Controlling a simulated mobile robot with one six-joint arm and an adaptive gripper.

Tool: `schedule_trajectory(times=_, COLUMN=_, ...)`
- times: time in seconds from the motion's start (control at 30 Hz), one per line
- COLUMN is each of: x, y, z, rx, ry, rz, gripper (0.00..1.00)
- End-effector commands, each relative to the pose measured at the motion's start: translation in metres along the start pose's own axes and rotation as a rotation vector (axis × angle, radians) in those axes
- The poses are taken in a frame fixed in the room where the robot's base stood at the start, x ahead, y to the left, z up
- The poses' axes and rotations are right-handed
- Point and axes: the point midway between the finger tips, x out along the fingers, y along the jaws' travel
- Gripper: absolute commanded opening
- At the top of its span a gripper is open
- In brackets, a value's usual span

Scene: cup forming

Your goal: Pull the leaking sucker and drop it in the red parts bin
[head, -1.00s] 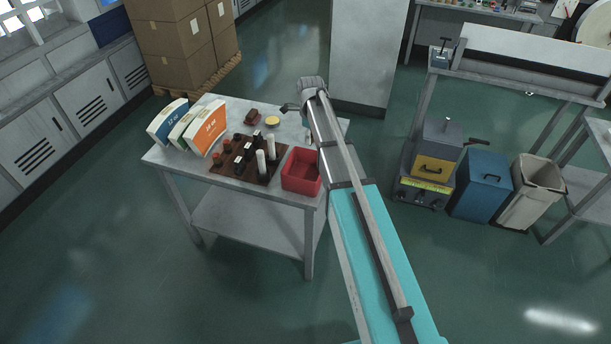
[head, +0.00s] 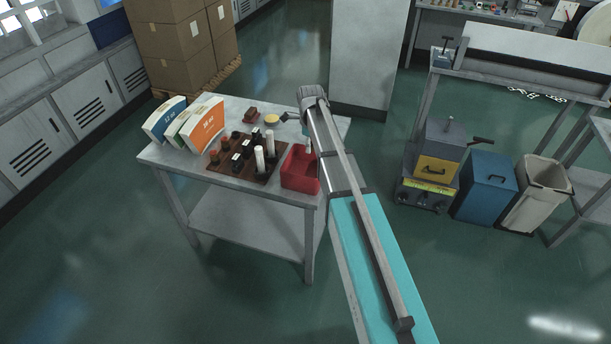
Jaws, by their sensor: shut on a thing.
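The red parts bin (head: 299,181) stands at the right front corner of the grey table, partly covered by my arm. My gripper (head: 308,146) hangs beneath the end of my arm, over the back right part of the bin. It is mostly hidden behind the arm; only a small pale part shows. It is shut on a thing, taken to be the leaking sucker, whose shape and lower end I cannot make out. The visible part of the bin's inside looks empty.
A brown rack (head: 250,172) with several dark, brown and white upright parts stands left of the bin. Behind it lie a yellow disc (head: 271,119) and a brown block (head: 250,114). Tilted cartons (head: 203,126) stand at the table's left.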

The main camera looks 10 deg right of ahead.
Motion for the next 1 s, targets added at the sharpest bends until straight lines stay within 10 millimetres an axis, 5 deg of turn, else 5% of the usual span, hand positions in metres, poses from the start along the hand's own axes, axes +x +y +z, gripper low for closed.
schedule_trajectory(times=0.33, x=0.0010, y=0.0000, z=0.0000, rx=0.000, ry=0.000, rz=0.000, gripper=0.00)
schedule_trajectory(times=0.37, x=0.0010, y=0.0000, z=0.0000, rx=0.000, ry=0.000, rz=0.000, gripper=0.47)
schedule_trajectory(times=0.57, x=0.0011, y=0.0000, z=0.0000, rx=0.000, ry=0.000, rz=0.000, gripper=0.83)
schedule_trajectory(times=1.0, x=0.0004, y=0.0000, z=0.0000, rx=0.000, ry=0.000, rz=0.000, gripper=0.83)
